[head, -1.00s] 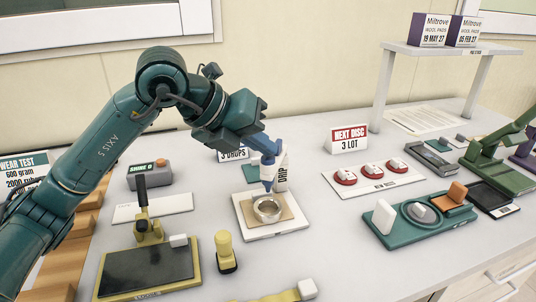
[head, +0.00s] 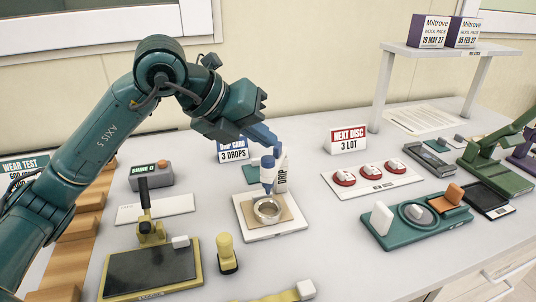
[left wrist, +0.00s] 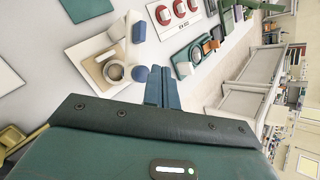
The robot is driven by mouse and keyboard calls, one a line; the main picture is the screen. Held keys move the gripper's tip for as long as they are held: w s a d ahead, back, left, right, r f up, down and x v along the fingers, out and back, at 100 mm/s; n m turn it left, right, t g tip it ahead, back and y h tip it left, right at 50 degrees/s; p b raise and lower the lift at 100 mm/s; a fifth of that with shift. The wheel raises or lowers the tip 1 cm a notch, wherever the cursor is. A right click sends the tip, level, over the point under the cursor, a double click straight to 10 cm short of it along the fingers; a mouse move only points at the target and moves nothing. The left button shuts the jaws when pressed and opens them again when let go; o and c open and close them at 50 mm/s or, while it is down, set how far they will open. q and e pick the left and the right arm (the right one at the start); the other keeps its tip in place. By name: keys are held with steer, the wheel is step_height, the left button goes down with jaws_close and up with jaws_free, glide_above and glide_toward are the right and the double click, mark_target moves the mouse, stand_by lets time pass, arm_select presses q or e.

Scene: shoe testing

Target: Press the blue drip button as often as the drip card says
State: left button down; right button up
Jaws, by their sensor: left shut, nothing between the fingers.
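The drip stand (head: 281,172) carries the word DRIP and has a blue drip button (head: 268,161) on top, above a blue nozzle. Below the nozzle, a metal ring (head: 267,209) sits on a tan square on a white base. The drip card (head: 233,151) stands behind and reads 3 DROPS; my arm partly covers its top. My left gripper (head: 274,143) is shut and empty, its blue fingertips just above the button, seemingly apart from it. The left wrist view shows the shut fingers (left wrist: 162,88) beside the blue button (left wrist: 140,73). My right gripper is not in view.
A NEXT DISC card (head: 348,139) reading 3 LOT stands behind a tray with red discs (head: 370,174). A green fixture (head: 415,223) is at right. A grey box with an orange button (head: 151,175) and a yellow-edged plate (head: 150,271) are left.

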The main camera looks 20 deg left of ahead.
mark_target(262, 165)
arm_select(q)
step_height(262, 165, up, 4)
steer(key=p, duration=0.2)
steer(key=shift+r+p, duration=0.15)
steer(key=shift+p, duration=0.25)
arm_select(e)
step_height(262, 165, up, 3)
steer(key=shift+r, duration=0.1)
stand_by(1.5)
arm_select(q)
steer(key=shift+r, duration=0.1)
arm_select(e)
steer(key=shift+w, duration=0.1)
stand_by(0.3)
